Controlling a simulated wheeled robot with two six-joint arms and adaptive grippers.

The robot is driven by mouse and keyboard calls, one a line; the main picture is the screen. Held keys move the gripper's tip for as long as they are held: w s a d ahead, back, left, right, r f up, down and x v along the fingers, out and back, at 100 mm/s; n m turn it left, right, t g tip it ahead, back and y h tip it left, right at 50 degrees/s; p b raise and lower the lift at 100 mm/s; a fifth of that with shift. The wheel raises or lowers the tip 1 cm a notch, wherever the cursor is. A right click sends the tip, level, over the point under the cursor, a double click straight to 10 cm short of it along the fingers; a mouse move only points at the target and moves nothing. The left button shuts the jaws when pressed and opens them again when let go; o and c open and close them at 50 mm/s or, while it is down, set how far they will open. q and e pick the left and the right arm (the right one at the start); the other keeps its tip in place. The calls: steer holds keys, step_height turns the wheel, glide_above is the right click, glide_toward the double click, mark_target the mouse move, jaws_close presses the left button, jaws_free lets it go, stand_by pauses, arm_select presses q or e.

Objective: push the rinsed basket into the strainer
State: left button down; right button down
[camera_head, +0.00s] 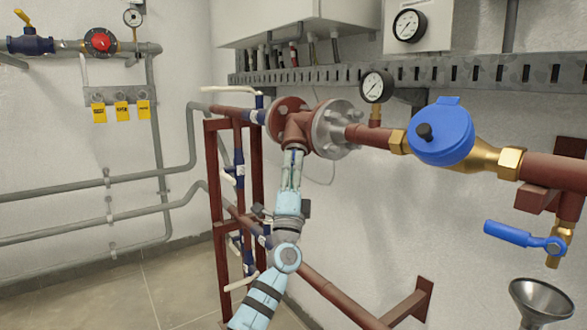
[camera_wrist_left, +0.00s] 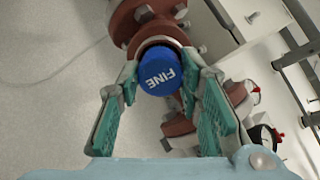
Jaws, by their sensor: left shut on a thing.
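The strainer (camera_head: 299,128) is a red-brown pipe body between two flanges, with a branch pointing down toward me. It also shows at the top of the left wrist view (camera_wrist_left: 147,38). The basket (camera_wrist_left: 160,73) shows only its round blue end marked "FINE", at the mouth of the strainer's branch. The rest of it is hidden, and I cannot tell how deep it sits. My left gripper (camera_head: 293,153) reaches up to the branch from below. Its two teal-padded fingers are shut on the blue end, one on each side. My right gripper is not in view.
A pressure gauge (camera_head: 377,87), a blue round meter (camera_head: 441,134) and a blue-handled valve (camera_head: 520,236) lie along the pipe to the right. A metal funnel (camera_head: 541,299) is at lower right. A red-brown frame (camera_head: 213,185) with small valves stands left of my arm.

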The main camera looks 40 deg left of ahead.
arm_select(q)
steer(key=shift+r, duration=0.3)
steer(key=c, duration=1.5)
jaws_free()
steer(key=o, duration=0.4)
steer(key=shift+w+f, duration=0.1)
steer(key=shift+f, duration=0.05)
steer(key=shift+o, duration=0.2)
steer(key=v, duration=0.9)
steer(key=shift+f, duration=0.1)
